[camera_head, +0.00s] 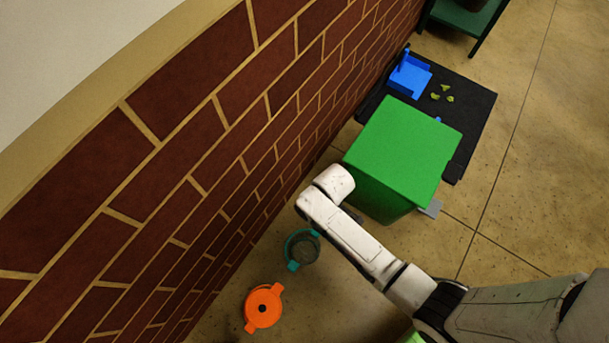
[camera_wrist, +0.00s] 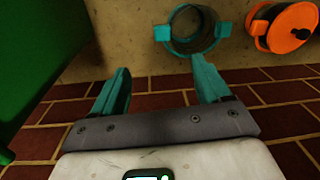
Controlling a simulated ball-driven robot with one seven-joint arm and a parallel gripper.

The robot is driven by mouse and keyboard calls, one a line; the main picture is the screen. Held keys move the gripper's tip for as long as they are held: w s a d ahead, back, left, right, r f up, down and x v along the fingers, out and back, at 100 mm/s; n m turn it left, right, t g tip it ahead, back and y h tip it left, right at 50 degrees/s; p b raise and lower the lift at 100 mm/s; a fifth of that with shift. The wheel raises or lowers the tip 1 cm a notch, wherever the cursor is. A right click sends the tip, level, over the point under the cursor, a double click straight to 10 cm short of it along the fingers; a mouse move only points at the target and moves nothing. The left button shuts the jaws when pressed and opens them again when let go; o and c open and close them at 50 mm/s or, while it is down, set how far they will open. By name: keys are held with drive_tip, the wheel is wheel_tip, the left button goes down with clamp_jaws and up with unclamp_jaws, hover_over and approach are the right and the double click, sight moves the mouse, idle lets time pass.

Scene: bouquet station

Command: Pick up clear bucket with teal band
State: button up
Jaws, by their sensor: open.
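The clear bucket with the teal band (camera_head: 302,249) stands on the floor close to the brick wall, partly next to my arm in the head view. In the wrist view the bucket (camera_wrist: 191,32) is seen from above, with its teal ring and side tabs, and looks empty. My gripper (camera_wrist: 163,78) is open, with its two teal fingers apart. The bucket lies beyond the fingertips, slightly right of the middle between them. The right fingertip overlaps the bucket's lower edge in the picture; I cannot tell whether they touch. In the head view my fingers are hidden behind my arm.
An orange pot (camera_head: 263,306) with a dark knob stands beside the bucket, also in the wrist view (camera_wrist: 288,27). A large green box (camera_head: 404,148) stands past my arm, by a black mat (camera_head: 480,108) with a blue item (camera_head: 409,76). The brick wall (camera_head: 190,150) runs close alongside.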

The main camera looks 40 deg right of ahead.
drive_tip(key=b, duration=0.6)
hover_over(314, 231)
drive_tip(key=d, duration=0.1)
drive_tip(key=shift+n, duration=0.4)
wheel_tip(314, 231, down, 13)
drive_tip(key=shift+s+r, duration=0.1)
drive_tip(key=shift+r, duration=0.1)
drive_tip(key=f+b, duration=0.2)
drive_tip(key=f, duration=0.1)
drive_tip(key=f+b, duration=0.2)
drive_tip(key=shift+a+f, duration=0.1)
drive_tip(key=shift+a, duration=0.3)
drive_tip(key=c, duration=1.2)
drive_tip(key=shift+c, duration=0.3)
